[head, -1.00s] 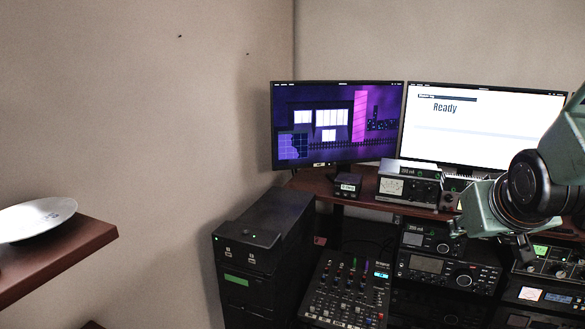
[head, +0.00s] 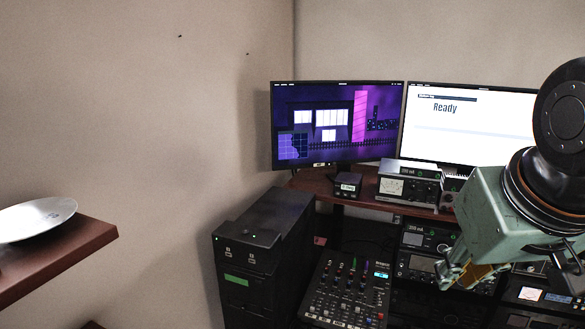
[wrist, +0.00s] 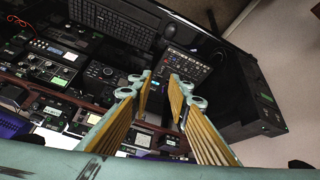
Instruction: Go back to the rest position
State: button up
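My gripper (head: 458,280), pale green with ribbed yellow-brown finger pads, hangs at the right of the head view in front of the radio rack. In the wrist view my gripper (wrist: 161,84) shows its two fingers apart with nothing between them, so it is open and empty. It touches none of the equipment that I can see. My wrist and forearm links hide part of the right monitor and some of the radio units.
Two monitors (head: 338,125) stand on a dark wooden desk. A small meter unit (head: 408,187) sits before them. A mixer (head: 345,290) and a black tower cabinet (head: 262,250) stand below. A white plate (head: 36,219) lies on a shelf at left. The left-centre space is open.

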jog(key=s+a+g, duration=0.1)
jog(key=s+a, duration=0.2)
jog(key=s, duration=0.4)
jog(key=s+a+g+y, duration=0.1)
jog(key=s+a, duration=0.2)
jog(key=s, duration=0.4)
jog(key=shift+r+n, duration=0.3)
jog(key=shift+r, duration=0.15)
